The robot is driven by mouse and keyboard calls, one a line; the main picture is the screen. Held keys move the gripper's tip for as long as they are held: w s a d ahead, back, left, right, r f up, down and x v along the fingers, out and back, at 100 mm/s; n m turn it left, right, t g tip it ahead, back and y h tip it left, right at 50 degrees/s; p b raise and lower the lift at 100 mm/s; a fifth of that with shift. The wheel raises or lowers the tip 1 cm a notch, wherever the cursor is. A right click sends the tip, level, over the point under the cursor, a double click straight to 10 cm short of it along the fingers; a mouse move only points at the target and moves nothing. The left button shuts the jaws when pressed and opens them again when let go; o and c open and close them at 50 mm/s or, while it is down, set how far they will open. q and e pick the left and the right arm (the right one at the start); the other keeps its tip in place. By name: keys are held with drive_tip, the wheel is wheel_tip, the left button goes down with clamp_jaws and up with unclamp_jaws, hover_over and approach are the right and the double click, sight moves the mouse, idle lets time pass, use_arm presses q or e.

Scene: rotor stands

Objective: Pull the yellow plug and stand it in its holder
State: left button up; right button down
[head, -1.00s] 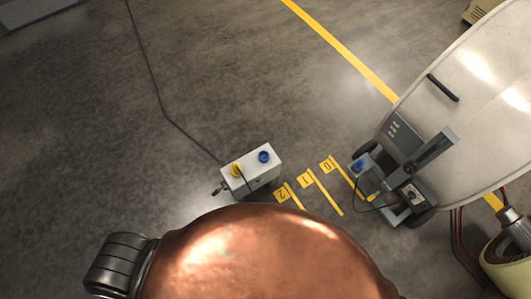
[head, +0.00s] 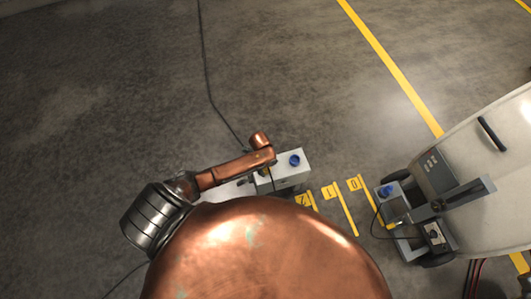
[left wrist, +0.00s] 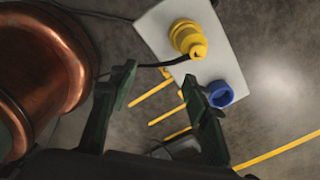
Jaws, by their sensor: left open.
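The yellow plug (left wrist: 188,40) stands on a pale grey box (left wrist: 160,22) in the left wrist view, with a black cable leading off to the left. A blue, hollow-looking cup (left wrist: 220,94) is on the same box. In the head view the box (head: 286,180) and blue cup (head: 294,160) show, but my left arm mostly covers the yellow plug. My left gripper (left wrist: 158,92) is open and empty, its dark fingers apart, with the plug beyond them and clear of them. I cannot tell which part is the plug's holder. My right gripper is not in view.
Yellow numbered floor marks (head: 340,208) lie right of the box. Further right, a grey unit (head: 412,255) with a blue part (head: 387,192) and black cable stands by a large pale curved body (head: 508,150). A cable (head: 208,80) crosses the floor. The floor beyond is clear.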

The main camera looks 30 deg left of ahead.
use_arm(q)
drive_tip(key=w+a+r+m, duration=0.2)
drive_tip(key=w, duration=0.1)
drive_tip(key=w+a+r+m, duration=0.1)
drive_tip(key=r+m, duration=0.1)
drive_tip(key=shift+w+a+g+y, duration=0.1)
drive_tip(key=shift+w+g+y, duration=0.2)
drive_tip(key=shift+w+y, duration=0.1)
drive_tip(key=shift+f+b, duration=0.75)
drive_tip(key=shift+f, duration=0.05)
wheel_tip(320, 180, down, 8)
drive_tip(key=b, duration=0.6)
drive_tip(key=shift+f, duration=0.1)
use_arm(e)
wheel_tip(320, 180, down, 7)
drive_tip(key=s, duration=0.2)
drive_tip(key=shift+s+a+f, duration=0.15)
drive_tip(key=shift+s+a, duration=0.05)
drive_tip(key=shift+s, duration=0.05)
